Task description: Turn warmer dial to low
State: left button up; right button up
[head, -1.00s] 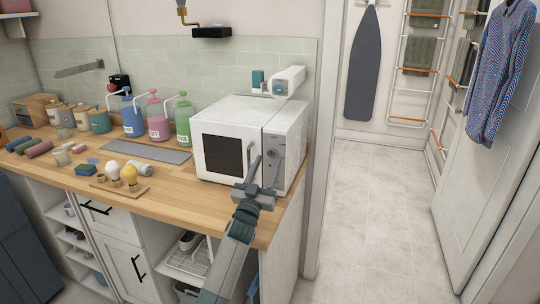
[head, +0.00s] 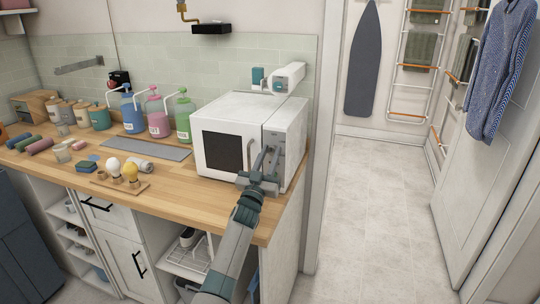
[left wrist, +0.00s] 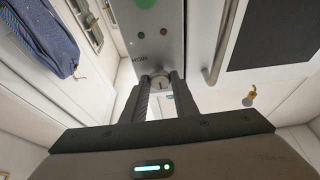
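The warmer (head: 228,148) is a white box with a dark door window and a grey control strip on its right front. Its dial shows in the left wrist view (left wrist: 160,83) as a small round pale knob with a dark mark, below a green disc and small coloured buttons. My left gripper (head: 268,157) is up against the control strip. Its fingers (left wrist: 161,80) stand apart, one on each side of the dial; I cannot tell whether they touch it. In the head view the gripper hides the dial. My right gripper is not in view.
The warmer stands at the right end of the wooden counter (head: 190,205). The doorway floor (head: 365,210) on the right is clear.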

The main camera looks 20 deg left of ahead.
pick_arm(q)
jog(key=shift+m, duration=0.5)
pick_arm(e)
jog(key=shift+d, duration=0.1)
pick_arm(q)
jog(key=m+h, duration=0.2)
jog(key=m, duration=0.1)
jog(key=shift+a, duration=0.1)
jog(key=m+g+h, duration=0.1)
jog(key=m+h, duration=0.1)
jog(key=m, duration=0.2)
jog(key=shift+r, duration=0.1)
jog(key=m+h+p, duration=0.1)
jog(key=m, duration=0.1)
jog(key=m+g+h, duration=0.1)
jog(key=m, duration=0.2)
jog(key=shift+a+r+g+p, duration=0.1)
jog(key=shift+g+p, duration=0.2)
jog(key=shift+p, duration=0.1)
jog(key=shift+m+g+p, duration=0.5)
jog(key=shift+m+p, duration=0.1)
jog(key=shift+m, duration=0.9)
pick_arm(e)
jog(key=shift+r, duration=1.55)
pick_arm(q)
jog(key=shift+h, duration=0.4)
jog(key=o, duration=1)
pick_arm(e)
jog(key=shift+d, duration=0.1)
